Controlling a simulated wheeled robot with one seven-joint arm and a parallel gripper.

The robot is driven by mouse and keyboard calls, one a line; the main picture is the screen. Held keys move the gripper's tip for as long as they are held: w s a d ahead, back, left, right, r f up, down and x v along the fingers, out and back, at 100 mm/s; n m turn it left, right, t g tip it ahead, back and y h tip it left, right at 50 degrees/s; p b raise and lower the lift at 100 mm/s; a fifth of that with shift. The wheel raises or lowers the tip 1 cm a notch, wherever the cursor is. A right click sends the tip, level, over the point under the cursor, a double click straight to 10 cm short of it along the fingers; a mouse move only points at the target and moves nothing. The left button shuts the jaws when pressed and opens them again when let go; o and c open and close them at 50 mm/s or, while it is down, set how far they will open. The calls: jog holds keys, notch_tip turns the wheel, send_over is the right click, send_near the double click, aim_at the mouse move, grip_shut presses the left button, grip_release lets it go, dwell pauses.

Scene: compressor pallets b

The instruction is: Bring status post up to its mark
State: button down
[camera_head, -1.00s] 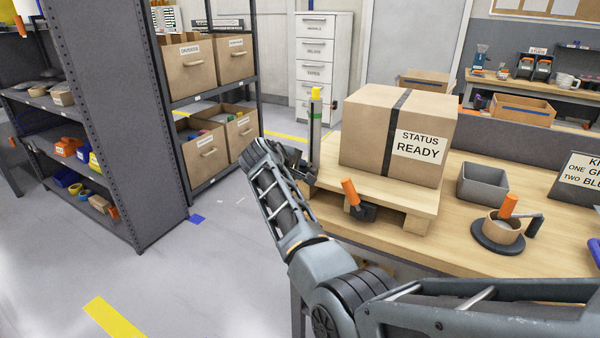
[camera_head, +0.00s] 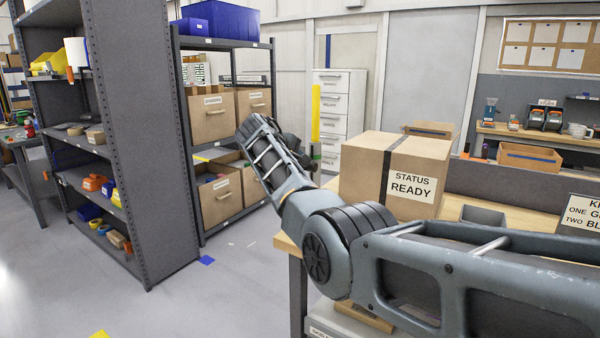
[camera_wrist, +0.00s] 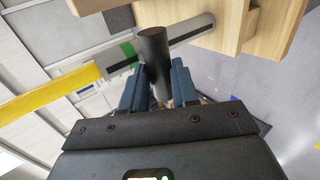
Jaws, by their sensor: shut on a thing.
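The status post (camera_head: 315,112) stands upright at the left of the cardboard box, with a long yellow upper section above a green band and grey tube. In the wrist view its yellow section (camera_wrist: 50,92), green band (camera_wrist: 127,52) and slotted grey tube (camera_wrist: 190,33) run across the picture. My gripper (camera_wrist: 158,80) is shut on the post's dark round handle (camera_wrist: 154,48), which sticks out at the tube near the green band. In the head view my gripper is mostly hidden behind my arm, and the post's lower part is hidden too.
The cardboard box (camera_head: 415,160) labelled STATUS READY stands right of the post. Wood (camera_wrist: 270,25) borders the tube's lower end. A grey bin (camera_head: 482,215) sits on the bench. Shelves (camera_head: 235,60) stand to the left, with open floor before them.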

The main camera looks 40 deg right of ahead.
jog(key=shift+r+p, duration=0.3)
jog(key=shift+r, duration=0.55)
jog(key=c, duration=0.8)
grip_release()
jog(key=shift+c, duration=0.2)
jog(key=b+v, duration=0.1)
jog(key=v, duration=0.6)
jog(key=shift+a+r, duration=0.15)
jog(key=shift+a, duration=0.2)
jog(key=shift+s, duration=0.1)
